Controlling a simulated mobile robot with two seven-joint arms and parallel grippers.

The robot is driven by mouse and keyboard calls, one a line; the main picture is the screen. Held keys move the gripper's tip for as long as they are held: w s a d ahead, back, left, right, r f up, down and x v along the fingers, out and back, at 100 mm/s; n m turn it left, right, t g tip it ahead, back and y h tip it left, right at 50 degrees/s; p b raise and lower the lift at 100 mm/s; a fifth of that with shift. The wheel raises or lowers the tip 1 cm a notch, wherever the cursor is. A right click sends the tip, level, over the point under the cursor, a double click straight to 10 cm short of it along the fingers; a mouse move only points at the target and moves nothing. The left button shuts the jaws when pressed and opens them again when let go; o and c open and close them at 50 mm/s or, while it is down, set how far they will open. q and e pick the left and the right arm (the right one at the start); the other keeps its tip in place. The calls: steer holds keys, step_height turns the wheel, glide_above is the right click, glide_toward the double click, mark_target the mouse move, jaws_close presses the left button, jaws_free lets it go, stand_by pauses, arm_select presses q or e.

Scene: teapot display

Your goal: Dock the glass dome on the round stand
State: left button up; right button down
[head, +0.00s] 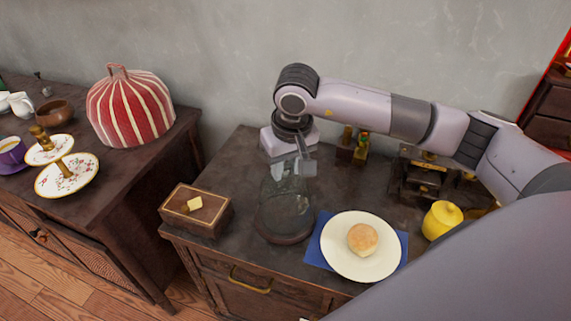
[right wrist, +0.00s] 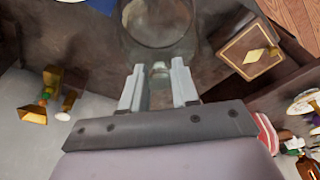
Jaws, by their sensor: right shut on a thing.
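The clear glass dome (head: 284,196) is upright at the front of the dark cabinet top, in the middle of the head view. The round dark wooden stand (head: 284,238) is directly below it, its rim showing around the dome's lower part. I cannot tell whether the dome's edge touches the stand. My right gripper (head: 291,172) is above the dome, shut on its top knob. In the right wrist view the two fingers (right wrist: 158,88) are on either side of the glass knob (right wrist: 160,68), with the dome (right wrist: 158,22) beyond. My left gripper is not in view.
A wooden box with a yellow diamond (head: 197,210) stands close left of the stand. A white plate (head: 340,262) with a bun (head: 362,239) lies on a blue napkin close right. A yellow pot (head: 441,220) stands farther right. A striped tea cosy (head: 130,108) is on the left cabinet.

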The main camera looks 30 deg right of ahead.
steer(key=shift+f, duration=0.2)
steer(key=c, duration=1.1)
jaws_free()
steer(key=shift+s+r+p, duration=0.2)
steer(key=shift+r+p, duration=0.3)
steer(key=shift+r, duration=0.35)
steer(key=shift+s+r+p, duration=0.15)
steer(key=shift+r+p, duration=0.3)
steer(key=shift+r, duration=0.4)
steer(key=r+p, duration=0.1)
steer(key=r, duration=0.1)
steer(key=s+r+p, duration=0.1)
steer(key=r, duration=0.2)
steer(key=r+p, duration=0.2)
steer(key=shift+s+r, duration=0.2)
steer(key=shift+s, duration=0.05)
steer(key=shift+s, duration=0.15)
